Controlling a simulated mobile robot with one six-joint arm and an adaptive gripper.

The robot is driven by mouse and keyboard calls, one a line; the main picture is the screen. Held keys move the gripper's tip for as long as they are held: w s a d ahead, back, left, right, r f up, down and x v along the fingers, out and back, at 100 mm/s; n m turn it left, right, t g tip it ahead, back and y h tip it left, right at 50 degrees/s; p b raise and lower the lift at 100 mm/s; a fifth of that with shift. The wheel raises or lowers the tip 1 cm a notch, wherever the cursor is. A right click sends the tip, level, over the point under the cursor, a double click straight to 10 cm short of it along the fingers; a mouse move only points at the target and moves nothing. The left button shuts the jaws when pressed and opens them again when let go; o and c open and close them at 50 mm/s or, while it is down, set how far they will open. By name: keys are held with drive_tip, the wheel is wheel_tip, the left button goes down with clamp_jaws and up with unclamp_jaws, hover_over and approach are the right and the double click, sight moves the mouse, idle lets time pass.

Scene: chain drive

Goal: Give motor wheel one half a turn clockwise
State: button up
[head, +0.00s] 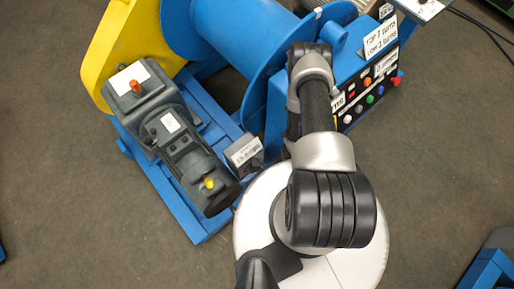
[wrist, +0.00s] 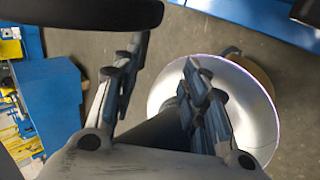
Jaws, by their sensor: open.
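The grey motor (head: 180,140) lies on the blue frame of the drive, left of centre in the head view. It carries an orange-red cap (head: 135,87) and a yellow cap (head: 210,184). Its round dark end faces the lower right. I cannot make out a wheel marked as motor wheel one. My gripper (wrist: 165,58) shows in the wrist view, with its two fingers apart and nothing between them. It points over my own white round base and the floor, away from the motor. The head view hides the gripper behind my arm.
A yellow guard (head: 118,50) and a blue drum (head: 235,35) stand behind the motor. A small labelled box (head: 244,152) sits beside it. A control panel (head: 370,92) with coloured buttons is to the right, partly behind my arm.

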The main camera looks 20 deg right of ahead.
drive_tip(key=v, duration=1.1)
drive_tip(key=shift+d+r, duration=0.2)
drive_tip(key=shift+r, duration=0.1)
drive_tip(key=shift+w, duration=0.1)
drive_tip(key=shift+c, duration=0.6)
